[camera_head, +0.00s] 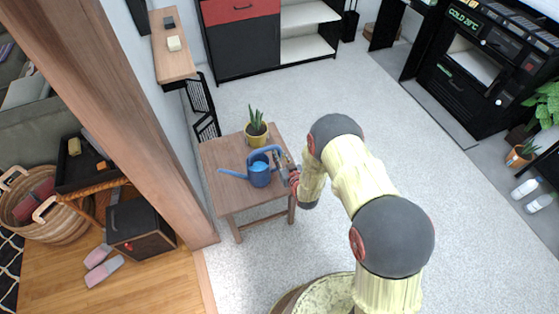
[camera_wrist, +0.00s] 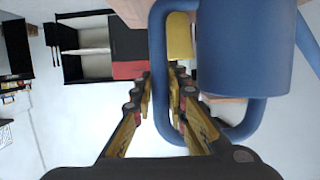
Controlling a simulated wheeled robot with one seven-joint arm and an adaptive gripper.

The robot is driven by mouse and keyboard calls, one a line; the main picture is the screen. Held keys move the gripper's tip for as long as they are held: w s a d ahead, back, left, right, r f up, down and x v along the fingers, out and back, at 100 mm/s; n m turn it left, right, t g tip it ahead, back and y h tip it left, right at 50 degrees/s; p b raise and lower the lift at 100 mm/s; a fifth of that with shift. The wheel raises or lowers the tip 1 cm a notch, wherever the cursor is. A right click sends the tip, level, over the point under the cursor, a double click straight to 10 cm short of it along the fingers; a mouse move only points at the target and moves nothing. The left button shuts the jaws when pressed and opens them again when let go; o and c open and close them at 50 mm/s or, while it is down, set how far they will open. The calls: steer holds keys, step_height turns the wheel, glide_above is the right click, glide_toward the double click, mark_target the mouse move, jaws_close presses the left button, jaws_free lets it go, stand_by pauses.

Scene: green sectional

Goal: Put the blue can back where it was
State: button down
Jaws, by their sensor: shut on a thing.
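The blue can (camera_head: 260,172) is a watering can with a spout to the left and a looped handle to the right. It is at the small wooden table (camera_head: 226,201); whether its base touches the top I cannot tell. My gripper (camera_head: 284,160) reaches it from the right and is shut on its handle. In the wrist view the can's blue body (camera_wrist: 245,45) fills the upper right, and its handle loop passes between the fingers of my gripper (camera_wrist: 165,95). The fingertips are partly hidden by the handle.
A potted plant in a yellow pot (camera_head: 256,132) stands on the table just behind the can. A wooden pillar (camera_head: 120,110) and wall rise to the left. A black and red cabinet (camera_head: 245,40) stands at the back. Pale floor (camera_head: 330,95) is clear behind the arm.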

steer(key=shift+f, duration=0.8)
steer(key=shift+f+b, duration=0.2)
steer(key=shift+b, duration=0.2)
steer(key=c, duration=1.8)
jaws_free()
steer(key=shift+s, duration=0.1)
steer(key=shift+o, duration=0.2)
